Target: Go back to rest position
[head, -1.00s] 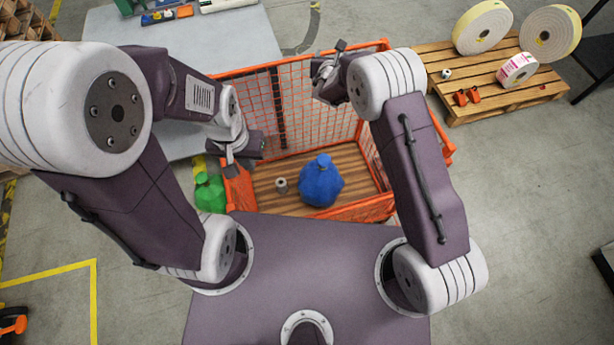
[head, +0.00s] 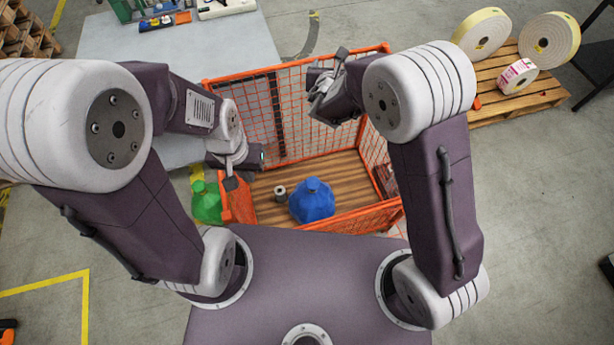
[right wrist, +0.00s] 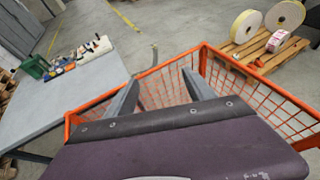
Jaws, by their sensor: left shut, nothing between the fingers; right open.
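My left gripper (head: 236,181) is shut and empty in the head view, at the left side of the orange mesh crate (head: 235,82), low near its rim. My right gripper (head: 328,62) is open and empty, above the crate near its back rim. Its two fingers (right wrist: 160,92) show apart in the right wrist view, with nothing between them. The crate's rim also shows there (right wrist: 136,76) beyond the fingers.
A blue bag (head: 312,202) and a small roll (head: 280,193) are on the crate's wooden floor. A green bag (head: 206,204) is left of the crate. A grey table (head: 160,48) stands at the back left. A pallet (head: 508,98) with large rolls (head: 549,40) is at the back right.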

